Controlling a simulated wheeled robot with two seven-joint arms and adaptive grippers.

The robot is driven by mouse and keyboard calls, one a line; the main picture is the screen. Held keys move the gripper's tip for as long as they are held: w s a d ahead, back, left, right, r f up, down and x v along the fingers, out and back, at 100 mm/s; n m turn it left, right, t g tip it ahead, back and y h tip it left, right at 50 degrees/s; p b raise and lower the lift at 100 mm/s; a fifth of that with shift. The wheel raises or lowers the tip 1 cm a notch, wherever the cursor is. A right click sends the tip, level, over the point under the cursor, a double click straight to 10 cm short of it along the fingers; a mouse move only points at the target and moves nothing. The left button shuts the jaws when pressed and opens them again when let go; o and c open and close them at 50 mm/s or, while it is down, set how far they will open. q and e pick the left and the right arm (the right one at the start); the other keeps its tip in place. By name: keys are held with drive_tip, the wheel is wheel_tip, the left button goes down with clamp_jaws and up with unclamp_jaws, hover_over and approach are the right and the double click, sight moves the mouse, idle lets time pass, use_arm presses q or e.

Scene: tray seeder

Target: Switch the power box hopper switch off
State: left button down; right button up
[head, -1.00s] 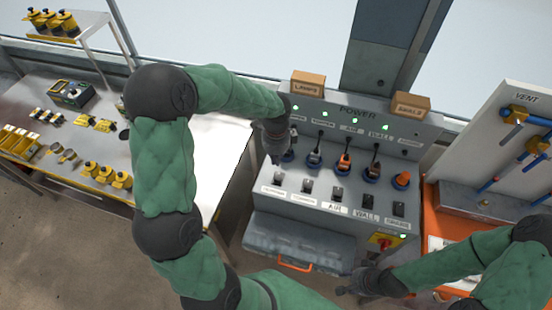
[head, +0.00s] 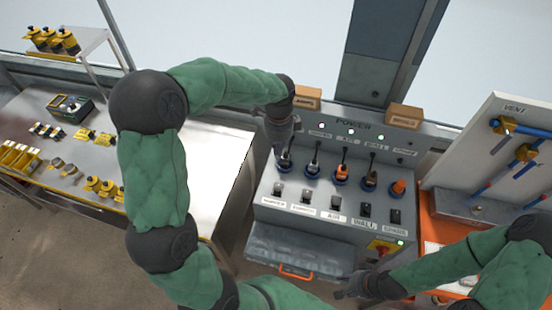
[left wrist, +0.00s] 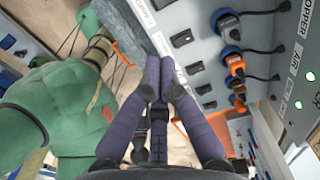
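The grey power box (head: 262,225) stands centre in the head view, with a row of dark switches below a row of plugs. In the left wrist view a partly cut-off HOPPER label (left wrist: 308,16) is next to the AIR label (left wrist: 293,67). The switch (left wrist: 181,38) nearest my fingertips seems to be in the hopper column; its second-from-left place shows in the head view (head: 305,196). Its position is unclear. My left gripper (left wrist: 160,60) has its fingers together, empty, beside that switch; contact is unclear. My right gripper (head: 343,292) is low, by the box's front; its fingers are unclear.
Plugs with cables (head: 314,168) stick out above the switches. A protruding tray with an orange handle (head: 296,272) is below them. A metal workbench (head: 213,150) is at left, and a VENT panel (head: 480,140) at right.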

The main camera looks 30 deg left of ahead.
use_arm(q)
drive_tip(key=r, duration=0.3)
drive_tip(key=shift+w+a+r, duration=0.15)
drive_tip(key=shift+w+r, duration=0.15)
drive_tip(key=shift+w, duration=0.05)
idle(0.3)
